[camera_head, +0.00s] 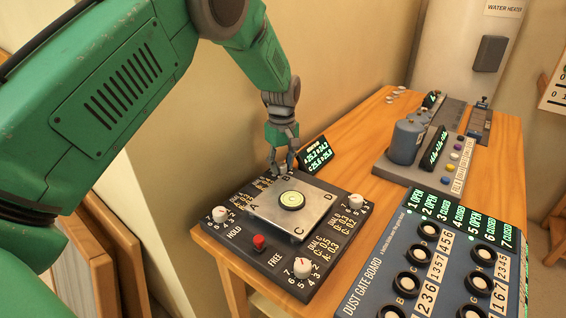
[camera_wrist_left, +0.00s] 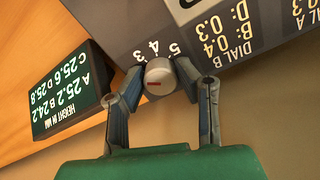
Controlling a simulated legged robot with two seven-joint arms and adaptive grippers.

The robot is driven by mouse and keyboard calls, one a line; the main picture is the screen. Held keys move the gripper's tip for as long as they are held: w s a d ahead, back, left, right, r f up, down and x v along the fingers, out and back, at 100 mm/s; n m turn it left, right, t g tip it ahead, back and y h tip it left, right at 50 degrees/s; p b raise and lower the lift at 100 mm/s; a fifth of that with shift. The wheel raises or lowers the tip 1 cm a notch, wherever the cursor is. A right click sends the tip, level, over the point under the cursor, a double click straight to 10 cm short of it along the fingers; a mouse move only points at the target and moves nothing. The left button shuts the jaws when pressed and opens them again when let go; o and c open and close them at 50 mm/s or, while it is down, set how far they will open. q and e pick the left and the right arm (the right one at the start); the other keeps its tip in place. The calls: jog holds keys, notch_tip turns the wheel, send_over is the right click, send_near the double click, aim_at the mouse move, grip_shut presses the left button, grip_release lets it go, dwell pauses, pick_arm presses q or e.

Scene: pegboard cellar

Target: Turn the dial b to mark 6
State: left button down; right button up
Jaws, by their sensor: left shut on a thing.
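Dial B is a round white knob (camera_wrist_left: 158,75) with a short red line, in the wrist view, by the marks 3, 4 and 5 and a DIAL B readout. My left gripper (camera_wrist_left: 160,97) is shut on it, one finger on each side. In the head view my left gripper (camera_head: 284,166) reaches down to the far corner of the dark dial board (camera_head: 268,267); its fingers mostly hide dial B there. Mark 6 is not readable beside the knob. My right gripper is not in view.
A metal plate (camera_head: 262,212) with a round level (camera_head: 291,200) sits mid-board. Other white dials stand at the left (camera_head: 220,214), front (camera_head: 302,267) and right (camera_head: 355,202). A red button (camera_head: 259,241) is in front. A height display (camera_head: 318,155) stands behind; a dust gate board (camera_head: 390,262) is right.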

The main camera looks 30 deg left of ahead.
pick_arm(q)
jog(key=shift+w+a+r+m+p, duration=0.15)
jog(key=shift+r+m+p, duration=0.15)
jog(key=shift+m+p, duration=0.45)
jog(key=m+p, duration=0.2)
jog(key=shift+m, duration=0.35)
jog(key=m+p, duration=0.2)
jog(key=m, duration=0.3)
jog(key=m+p, duration=0.1)
jog(key=m, duration=0.4)
jog(key=shift+w+f+m+p, duration=0.1)
jog(key=shift+m+p, duration=0.2)
jog(key=shift+p, duration=0.1)
jog(key=shift+m, duration=1.6)
jog(key=shift+m+p, duration=0.3)
jog(key=shift+m, duration=0.5)
jog(key=c, duration=1.2)
grip_release()
jog(key=shift+f, duration=0.25)
